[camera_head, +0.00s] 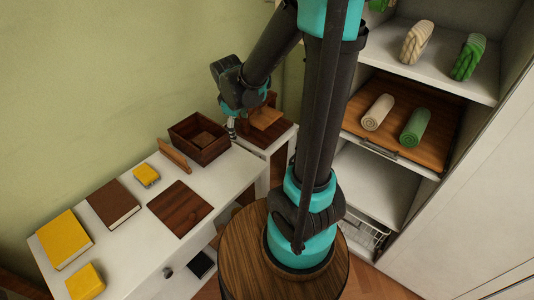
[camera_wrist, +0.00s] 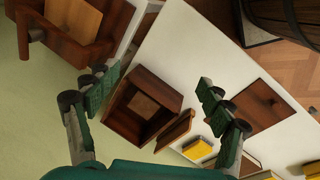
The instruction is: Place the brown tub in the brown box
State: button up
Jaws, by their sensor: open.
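An open, square brown box (camera_head: 200,138) with dark wooden walls stands at the far end of the white desk; it also shows in the wrist view (camera_wrist: 122,132). A paler brown square (camera_wrist: 143,104) lies inside it. I cannot tell whether this is the brown tub or the box floor. I see no other thing that is clearly the tub. My gripper (camera_head: 231,128) is beside the box's right edge in the head view. In the wrist view my gripper (camera_wrist: 160,95) has its two green fingers wide apart, with nothing held between them.
A brown wooden piece with a paler board (camera_head: 265,117) stands beyond the desk end. A thin brown board (camera_head: 176,156) stands by the box. A flat brown panel (camera_head: 180,208), yellow and brown books (camera_head: 113,203) occupy the desk. Shelves (camera_head: 400,170) with rolled towels stand right.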

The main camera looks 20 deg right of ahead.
jog(key=s+d+f+m, duration=0.1)
jog(key=s+d+m, duration=0.2)
jog(key=s+m, duration=0.2)
jog(key=s+d+f+m+t+y, duration=0.1)
jog(key=s+d+m, duration=0.2)
jog(key=s+m, duration=0.3)
jog(key=shift+s+f, duration=0.25)
jog(key=shift+s, duration=1.3)
